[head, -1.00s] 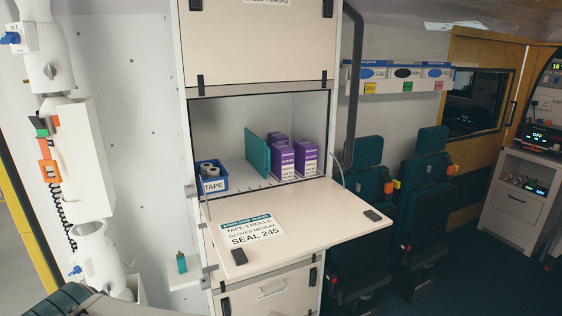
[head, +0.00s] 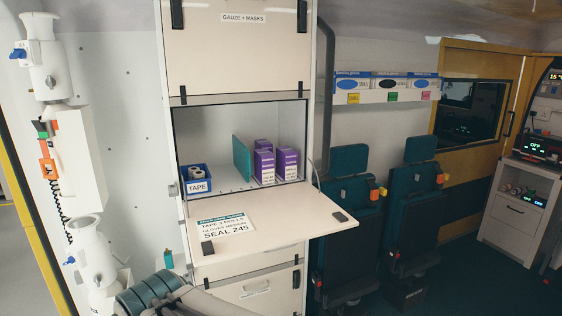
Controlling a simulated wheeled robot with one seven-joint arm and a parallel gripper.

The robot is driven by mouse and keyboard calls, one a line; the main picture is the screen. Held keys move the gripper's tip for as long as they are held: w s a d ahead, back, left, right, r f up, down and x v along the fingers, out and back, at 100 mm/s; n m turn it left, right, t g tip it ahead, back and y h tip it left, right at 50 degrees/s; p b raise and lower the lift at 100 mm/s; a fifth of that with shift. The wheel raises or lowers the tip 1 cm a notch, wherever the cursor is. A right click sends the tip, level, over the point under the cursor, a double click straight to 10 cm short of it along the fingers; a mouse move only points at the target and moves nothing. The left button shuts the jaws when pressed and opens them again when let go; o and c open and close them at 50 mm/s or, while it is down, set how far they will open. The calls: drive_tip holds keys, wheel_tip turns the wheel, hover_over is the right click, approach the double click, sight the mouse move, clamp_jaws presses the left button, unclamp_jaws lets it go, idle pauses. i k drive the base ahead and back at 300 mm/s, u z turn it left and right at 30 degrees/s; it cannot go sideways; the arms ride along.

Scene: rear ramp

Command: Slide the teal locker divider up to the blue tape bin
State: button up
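Purple boxes stand just right of the divider. My gripper is not in view, so I cannot see whether it is open or shut.
Several purple boxes (head: 286,163) fill the right part of the shelf. The lowered white flap (head: 290,225) juts out below the bay and carries a printed seal card (head: 225,227) and dark latches. Teal folding seats (head: 346,200) stand to the right.

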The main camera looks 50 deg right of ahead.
sight(241, 158)
drive_tip(key=z, duration=1)
drive_tip(key=i, duration=0.15)
drive_tip(key=u, duration=0.05)
